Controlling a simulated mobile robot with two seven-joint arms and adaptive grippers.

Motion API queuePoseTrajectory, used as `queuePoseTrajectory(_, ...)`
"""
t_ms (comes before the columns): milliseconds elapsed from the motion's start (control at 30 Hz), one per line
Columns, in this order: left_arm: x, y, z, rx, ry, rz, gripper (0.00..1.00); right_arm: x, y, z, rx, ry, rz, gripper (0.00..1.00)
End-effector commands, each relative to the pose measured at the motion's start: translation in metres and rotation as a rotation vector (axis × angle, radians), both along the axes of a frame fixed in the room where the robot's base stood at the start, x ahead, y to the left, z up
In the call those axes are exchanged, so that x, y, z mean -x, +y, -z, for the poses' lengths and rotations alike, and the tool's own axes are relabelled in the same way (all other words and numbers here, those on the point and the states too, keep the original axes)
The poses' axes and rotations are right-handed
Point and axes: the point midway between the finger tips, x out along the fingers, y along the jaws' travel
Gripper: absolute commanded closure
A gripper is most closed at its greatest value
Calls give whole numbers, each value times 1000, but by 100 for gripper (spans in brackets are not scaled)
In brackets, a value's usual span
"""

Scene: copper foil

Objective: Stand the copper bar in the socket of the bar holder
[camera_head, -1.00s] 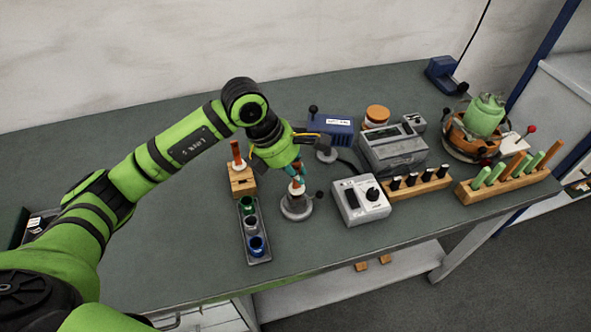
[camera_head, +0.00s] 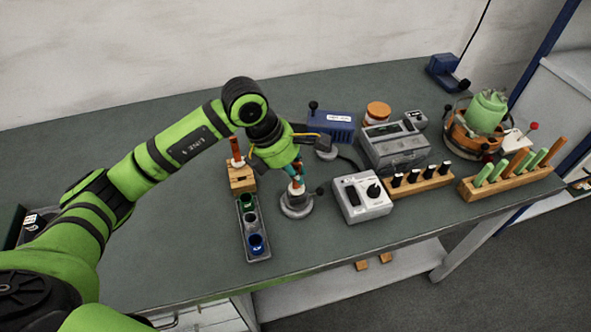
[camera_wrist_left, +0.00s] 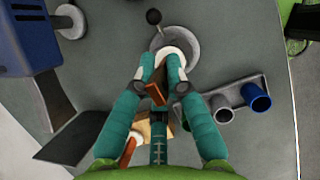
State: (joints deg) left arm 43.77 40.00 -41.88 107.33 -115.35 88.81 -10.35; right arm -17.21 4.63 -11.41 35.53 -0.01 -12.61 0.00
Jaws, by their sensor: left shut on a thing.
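My left gripper (camera_head: 297,183) is shut on the copper bar (camera_wrist_left: 155,93), whose near end shows between the fingers in the left wrist view. In the head view the gripper points down directly over the bar holder (camera_head: 297,208), a round grey base with a black side knob. The holder (camera_wrist_left: 190,42) also shows beyond the fingertips in the left wrist view. The fingers and a pale part between their tips hide the socket, so I cannot tell whether the bar is inside it. My right gripper is not in view.
A wooden block (camera_head: 242,181) holding a copper-coloured rod (camera_head: 235,148) stands left of the gripper. A grey tray (camera_head: 262,222) with several cups is in front of it. The front left of the table is clear.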

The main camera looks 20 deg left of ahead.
Motion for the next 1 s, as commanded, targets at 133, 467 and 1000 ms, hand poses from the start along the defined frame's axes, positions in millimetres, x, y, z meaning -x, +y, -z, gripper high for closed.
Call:
queuePoseTrajectory(133,0,0,5,0,-2,1,100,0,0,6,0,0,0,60)
queuePoseTrajectory(467,0,0,7,1,-1,0,59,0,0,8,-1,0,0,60)
queuePoseTrajectory(1000,4,9,-17,-1,-6,0,59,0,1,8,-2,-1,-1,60)
